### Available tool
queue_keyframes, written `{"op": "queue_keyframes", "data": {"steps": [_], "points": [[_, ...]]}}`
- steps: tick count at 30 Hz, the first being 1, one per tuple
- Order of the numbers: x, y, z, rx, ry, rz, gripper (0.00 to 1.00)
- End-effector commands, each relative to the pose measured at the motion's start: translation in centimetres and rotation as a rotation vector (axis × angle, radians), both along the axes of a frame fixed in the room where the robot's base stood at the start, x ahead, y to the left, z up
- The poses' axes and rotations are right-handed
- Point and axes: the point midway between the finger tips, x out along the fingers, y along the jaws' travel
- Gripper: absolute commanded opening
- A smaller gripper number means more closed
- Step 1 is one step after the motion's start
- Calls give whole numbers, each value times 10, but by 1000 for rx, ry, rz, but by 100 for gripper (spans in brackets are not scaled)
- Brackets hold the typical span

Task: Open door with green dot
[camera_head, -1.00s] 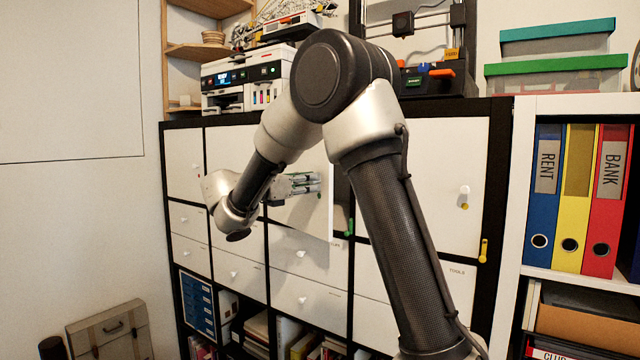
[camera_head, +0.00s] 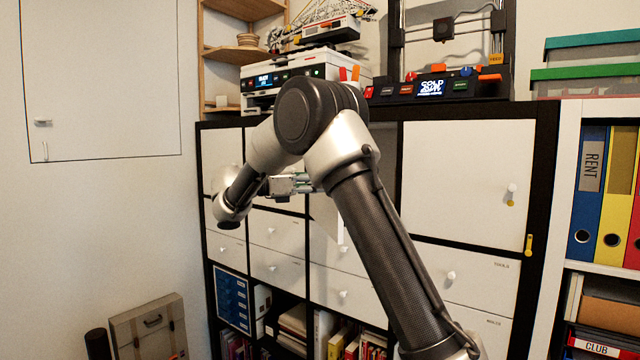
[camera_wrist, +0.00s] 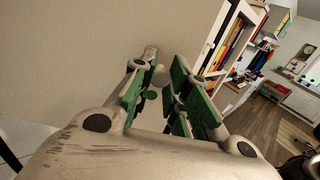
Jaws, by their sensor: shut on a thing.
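The white door with the green dot stands ajar in the head view, mostly hidden behind my arm; its lower part (camera_head: 326,222) shows below my gripper (camera_head: 305,184). In the wrist view the door's pale face (camera_wrist: 70,55) fills the left side. The green dot (camera_wrist: 152,95) shows on it, between my fingers. A pale round knob (camera_wrist: 160,76) is just above the dot in that picture. My gripper (camera_wrist: 165,78) is shut on this knob, its green-padded fingers on either side. The knob itself is hidden in the head view.
A closed door with a yellow dot (camera_head: 510,203) and white knob is to the right. Drawers with knobs (camera_head: 343,294) lie below. Printers (camera_head: 290,75) stand on top. A case (camera_head: 150,328) is on the floor at left.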

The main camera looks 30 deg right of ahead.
Motion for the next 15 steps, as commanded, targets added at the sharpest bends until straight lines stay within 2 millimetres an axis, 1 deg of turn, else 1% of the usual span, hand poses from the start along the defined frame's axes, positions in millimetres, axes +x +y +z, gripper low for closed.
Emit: {"op": "queue_keyframes", "data": {"steps": [5, 6, 8, 9, 15], "points": [[0, 0, -1, 1, 1, 1, 0], [0, 0, -1, 1, 1, 1, 22], [0, 0, -1, 1, 1, 2, 33], [0, 0, -1, 1, 1, 2, 40], [0, 0, 0, 0, 0, 2, 40]]}}
